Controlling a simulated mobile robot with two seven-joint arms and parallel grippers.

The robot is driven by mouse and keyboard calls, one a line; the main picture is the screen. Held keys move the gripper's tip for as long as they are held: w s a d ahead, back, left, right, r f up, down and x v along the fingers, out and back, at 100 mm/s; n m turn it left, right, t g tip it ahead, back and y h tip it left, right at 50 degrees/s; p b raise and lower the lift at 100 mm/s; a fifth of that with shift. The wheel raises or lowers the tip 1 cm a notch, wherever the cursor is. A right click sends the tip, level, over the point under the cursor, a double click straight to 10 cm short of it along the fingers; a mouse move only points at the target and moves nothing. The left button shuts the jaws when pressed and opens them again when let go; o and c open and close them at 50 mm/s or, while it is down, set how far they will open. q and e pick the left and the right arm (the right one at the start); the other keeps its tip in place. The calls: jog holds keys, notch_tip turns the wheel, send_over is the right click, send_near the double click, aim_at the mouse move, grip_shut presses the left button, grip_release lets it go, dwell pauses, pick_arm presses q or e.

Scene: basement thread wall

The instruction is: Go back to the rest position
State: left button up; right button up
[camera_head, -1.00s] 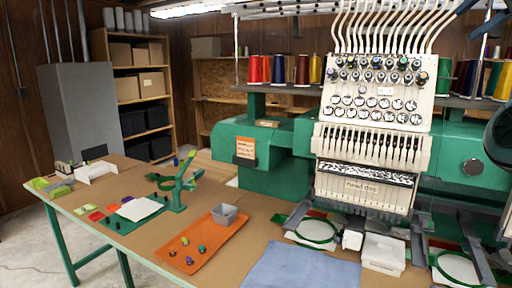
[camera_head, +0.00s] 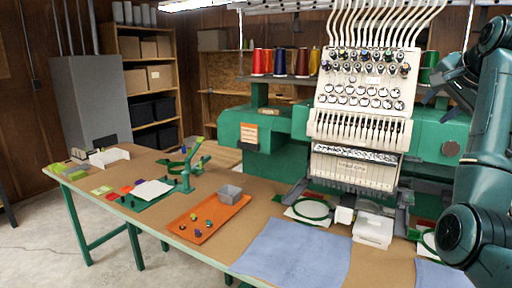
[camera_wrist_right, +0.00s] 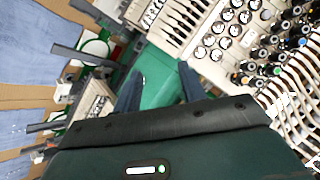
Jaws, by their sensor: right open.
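My right arm comes in along the right edge of the head view, with its gripper (camera_head: 432,92) raised beside the embroidery machine (camera_head: 365,110). In the right wrist view the right gripper (camera_wrist_right: 160,84) has its two dark fingers spread apart, with nothing between them. The green machine body and white needle head show beyond the fingers. My left gripper is not in either view.
Coloured thread cones (camera_head: 280,62) stand behind.

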jog(key=s+a+f+n+g+h, duration=0.1)
jog(key=s+a+f+n+g, duration=0.2)
jog(key=f, duration=1.3)
jog(key=s+a+f+n, duration=0.4)
jog(key=f, duration=1.3)
jog(key=s+a+f+n+g, duration=0.1)
jog(key=s+a+f+n, duration=0.45)
jog(key=s+f, duration=0.75)
jog(key=s+a+f+n+g+y, duration=0.1)
jog(key=s+a, duration=0.3)
jog(key=s, duration=0.5)
jog(key=s+a+f+n+g+y, duration=0.15)
jog(key=s+a, duration=0.25)
jog(key=s, duration=0.4)
jog(key=w+a+f+t+y, duration=0.3)
jog(key=w+a+f+t, duration=0.2)
jog(key=a+f+t, duration=0.1)
jog(key=shift+w+f+n+t, duration=0.35)
jog(key=shift+f+t, duration=0.3)
jog(key=shift+f, duration=0.3)
jog(key=shift+c, duration=0.3)
